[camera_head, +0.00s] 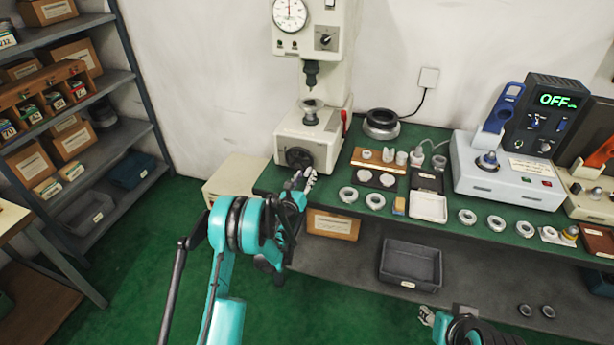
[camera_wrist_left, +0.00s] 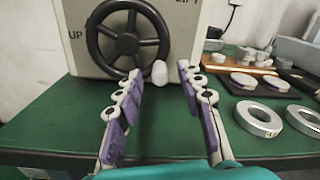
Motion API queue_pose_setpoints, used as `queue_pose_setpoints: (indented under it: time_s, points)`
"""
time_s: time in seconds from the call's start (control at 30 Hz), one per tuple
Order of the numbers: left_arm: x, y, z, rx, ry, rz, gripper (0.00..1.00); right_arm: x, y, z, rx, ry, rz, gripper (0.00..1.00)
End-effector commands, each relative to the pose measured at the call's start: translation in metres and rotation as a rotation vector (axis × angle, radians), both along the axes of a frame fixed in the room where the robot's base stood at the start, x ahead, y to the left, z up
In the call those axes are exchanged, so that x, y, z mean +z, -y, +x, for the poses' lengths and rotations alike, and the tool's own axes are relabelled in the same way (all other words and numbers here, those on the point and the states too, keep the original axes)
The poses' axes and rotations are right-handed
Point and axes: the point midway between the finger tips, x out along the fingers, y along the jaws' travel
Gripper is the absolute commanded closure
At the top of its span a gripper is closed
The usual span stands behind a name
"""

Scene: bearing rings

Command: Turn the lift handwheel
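The lift handwheel (camera_head: 298,157) is a black spoked wheel on the front of the beige test machine (camera_head: 318,130). In the left wrist view the handwheel (camera_wrist_left: 127,36) sits between the letters UP and LIFT, with a pale knob (camera_wrist_left: 159,73) at its lower right. My left gripper (camera_head: 304,178) is in front of and below the wheel. In the left wrist view its fingers (camera_wrist_left: 160,78) are spread apart, with the knob beyond and between the tips; contact cannot be told. My right gripper (camera_head: 426,316) is low at the bottom edge, and its finger opening is unclear.
Metal rings (camera_head: 348,194) lie on the green bench (camera_head: 450,209) to the right of the machine. A white tray (camera_head: 428,207) and a blue-handled device (camera_head: 508,175) stand further right. A dark bin (camera_head: 410,264) sits on the lower shelf. The bench front edge is close below my left gripper.

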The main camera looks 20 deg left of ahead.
Motion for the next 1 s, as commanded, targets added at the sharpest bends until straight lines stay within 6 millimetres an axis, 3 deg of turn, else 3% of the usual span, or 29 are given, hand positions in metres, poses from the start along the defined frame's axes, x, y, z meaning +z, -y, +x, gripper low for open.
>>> queue_pose_setpoints:
  time_s: [0.2, 0.47, 0.63, 1.0]
  points:
    - [0.0, 0.001, 0.02, 0.0, 0.0, -0.002, 0.62, -0.006, 0.0, 0.0, 0.0, 0.0, 0.0, 0.6]
    - [0.001, 0.001, 0.022, 0.0, 0.0, -0.002, 0.62, -0.005, 0.0, 0.0, 0.0, 0.0, 0.0, 0.6]
    - [0.001, 0.001, 0.022, 0.0, 0.0, -0.002, 1.0, -0.005, 0.0, 0.0, 0.0, 0.0, 0.0, 0.6]
    - [0.002, 0.002, 0.022, 0.0, -0.001, -0.027, 1.0, -0.006, 0.0, 0.0, 0.0, 0.0, 0.0, 0.6]
